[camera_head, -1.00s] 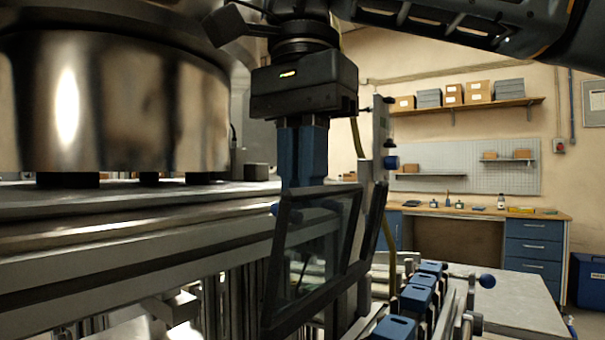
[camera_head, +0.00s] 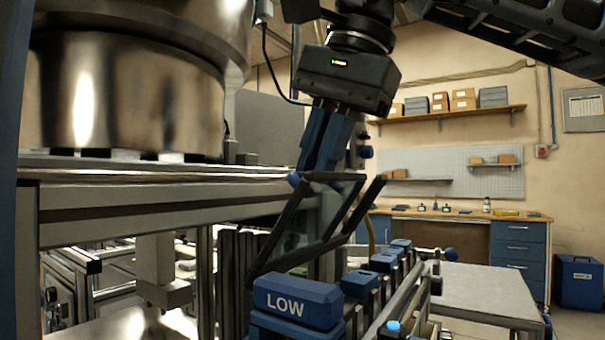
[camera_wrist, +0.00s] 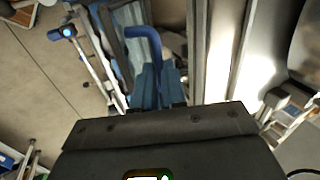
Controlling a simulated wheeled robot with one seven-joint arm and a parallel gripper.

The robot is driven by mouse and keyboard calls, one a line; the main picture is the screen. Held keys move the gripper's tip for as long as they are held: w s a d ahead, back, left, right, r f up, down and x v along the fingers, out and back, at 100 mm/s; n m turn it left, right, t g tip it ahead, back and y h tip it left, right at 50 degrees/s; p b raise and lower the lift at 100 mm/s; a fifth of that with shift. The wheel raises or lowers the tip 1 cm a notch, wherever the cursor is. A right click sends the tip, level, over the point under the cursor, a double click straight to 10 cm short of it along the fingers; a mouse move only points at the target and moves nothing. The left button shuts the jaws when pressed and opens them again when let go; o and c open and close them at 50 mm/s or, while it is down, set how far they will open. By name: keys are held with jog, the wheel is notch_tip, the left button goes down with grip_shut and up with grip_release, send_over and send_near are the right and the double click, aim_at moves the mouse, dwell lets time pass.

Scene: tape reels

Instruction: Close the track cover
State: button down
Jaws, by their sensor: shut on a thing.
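The track cover (camera_head: 292,240) is a clear panel in a dark frame. In the head view it stands tilted over the row of blue blocks, its lower edge near the block marked LOW (camera_head: 298,302). My gripper (camera_head: 312,172) has blue fingers pointing down at the cover's top edge and is shut on the cover there. The exact grip is partly hidden by the fingers. In the wrist view, my blue fingers (camera_wrist: 155,85) and a curved blue bar show beyond the dark gripper body.
A metal machine with a large steel drum (camera_head: 125,95) stands close on the left. A rail with several blue blocks (camera_head: 383,262) runs along the right of the cover. A grey table (camera_head: 490,290) and a workbench (camera_head: 460,215) lie farther right. Floor shows between them.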

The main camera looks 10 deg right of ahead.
jog(key=s+d+f+t+y+b, duration=0.6)
jog(key=f+b, duration=0.3)
jog(key=b, duration=1.2)
jog(key=shift+t+y, duration=0.5)
jog(key=shift+s+f, duration=0.1)
jog(key=shift+f, duration=0.2)
jog(key=c, duration=1.5)
grip_release()
jog(key=shift+o, duration=0.2)
jog(key=p+v, duration=0.2)
jog(key=v, duration=0.6)
jog(key=shift+r, duration=0.15)
